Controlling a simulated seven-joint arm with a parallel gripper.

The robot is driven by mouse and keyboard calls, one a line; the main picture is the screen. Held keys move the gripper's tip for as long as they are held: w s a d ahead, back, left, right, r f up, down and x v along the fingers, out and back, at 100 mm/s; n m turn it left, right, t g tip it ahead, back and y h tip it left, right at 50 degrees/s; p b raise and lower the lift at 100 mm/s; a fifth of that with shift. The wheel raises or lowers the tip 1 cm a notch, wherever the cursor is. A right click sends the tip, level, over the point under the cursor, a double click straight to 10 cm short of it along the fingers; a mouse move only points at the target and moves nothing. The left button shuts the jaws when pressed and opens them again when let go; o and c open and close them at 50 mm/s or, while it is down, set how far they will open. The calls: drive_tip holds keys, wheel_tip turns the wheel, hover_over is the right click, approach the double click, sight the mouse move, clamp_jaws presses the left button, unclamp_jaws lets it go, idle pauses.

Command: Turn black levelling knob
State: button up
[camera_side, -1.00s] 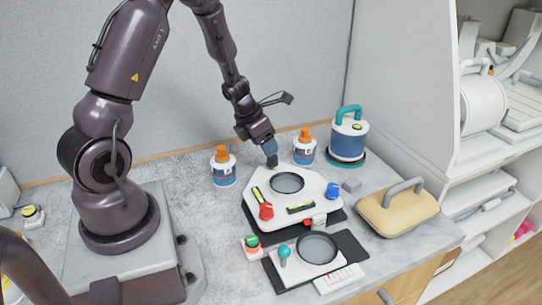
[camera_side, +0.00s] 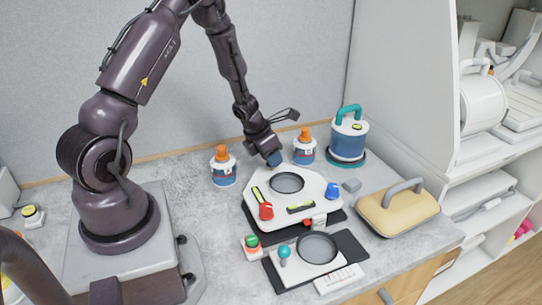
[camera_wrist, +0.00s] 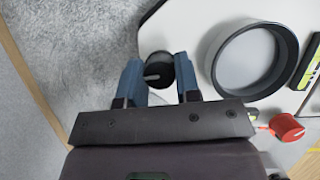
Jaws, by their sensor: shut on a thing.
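The black levelling knob (camera_wrist: 160,66) is a small round black knob with a pale pointer mark. It sits at the edge of the white levelling plate (camera_wrist: 200,22) in the wrist view. My gripper (camera_wrist: 158,74) has its two blue fingers on either side of the knob and is shut on it. In the side view my gripper (camera_side: 273,159) comes down at a tilt onto the back corner of the white plate (camera_side: 322,184). There its fingers hide most of the knob. A red knob (camera_side: 266,211) and a blue knob (camera_side: 332,191) stand on the same plate.
Two white-and-blue bottles with orange caps, left (camera_side: 223,168) and right (camera_side: 305,148), stand close on both sides of my gripper. A blue canister (camera_side: 348,140) and a yellow handled case (camera_side: 398,208) stand to the right. A dark tray (camera_side: 346,243) lies in front.

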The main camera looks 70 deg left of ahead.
drive_tip(key=shift+m, duration=0.4)
drive_tip(key=m+h, duration=0.1)
drive_tip(key=m, duration=0.2)
drive_tip(key=shift+a+m+h, duration=0.1)
drive_tip(key=shift+m+h, duration=0.3)
drive_tip(key=m+h, duration=0.1)
drive_tip(key=m, duration=0.1)
drive_tip(key=m+g+h, duration=0.1)
drive_tip(key=m, duration=0.2)
drive_tip(key=shift+a+m, duration=0.1)
drive_tip(key=shift+m, duration=0.2)
drive_tip(key=m+g, duration=0.1)
drive_tip(key=m, duration=0.1)
drive_tip(key=m+g+h, duration=0.1)
drive_tip(key=m, duration=0.2)
drive_tip(key=shift+w, duration=0.1)
drive_tip(key=shift+m+g, duration=0.8)
drive_tip(key=shift+m, duration=1.5)
drive_tip(key=o, duration=0.9)
